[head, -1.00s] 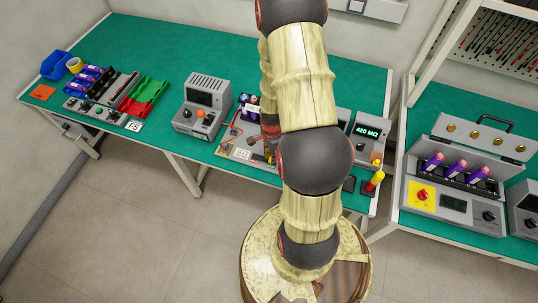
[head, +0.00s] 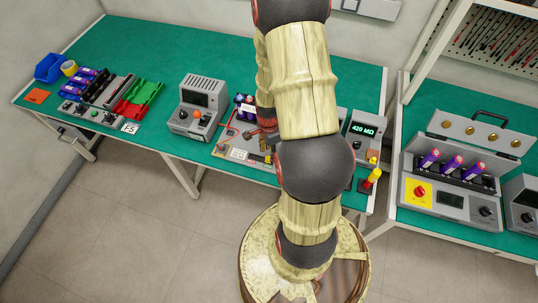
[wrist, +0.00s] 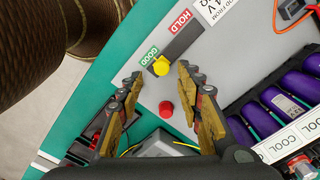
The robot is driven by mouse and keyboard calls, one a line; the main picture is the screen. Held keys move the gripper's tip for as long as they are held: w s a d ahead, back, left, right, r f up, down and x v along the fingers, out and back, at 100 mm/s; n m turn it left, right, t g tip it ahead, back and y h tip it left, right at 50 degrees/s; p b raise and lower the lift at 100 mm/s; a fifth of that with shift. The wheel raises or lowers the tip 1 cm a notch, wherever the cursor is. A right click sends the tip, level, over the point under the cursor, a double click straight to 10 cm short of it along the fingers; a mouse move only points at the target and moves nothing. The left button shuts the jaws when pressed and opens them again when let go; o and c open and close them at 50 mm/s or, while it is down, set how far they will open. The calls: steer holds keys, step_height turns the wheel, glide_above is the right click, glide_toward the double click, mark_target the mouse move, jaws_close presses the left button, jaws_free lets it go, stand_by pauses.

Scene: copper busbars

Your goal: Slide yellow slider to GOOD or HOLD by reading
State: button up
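The yellow slider knob (wrist: 161,67) sits at the GOOD end of a dark slot (wrist: 187,42) on a grey panel. The green GOOD label (wrist: 148,56) is beside it and the red HOLD label (wrist: 180,22) is near the other end. My gripper (wrist: 160,78) is open, with one finger on each side just short of the knob; I cannot tell whether either touches it. In the head view my gripper (head: 264,138) is over the panel (head: 238,153), partly hidden by my arm. A meter display (head: 363,130) reads 420 MΩ.
A red button (wrist: 166,109) lies on the panel between my fingers. Purple cells (wrist: 285,105) with COOL labels stand at the right of the wrist view. Green bench top (head: 150,55) is clear behind.

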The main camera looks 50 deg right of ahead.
step_height(320, 180, up, 9)
steer(key=shift+f, duration=0.2)
stand_by(0.6)
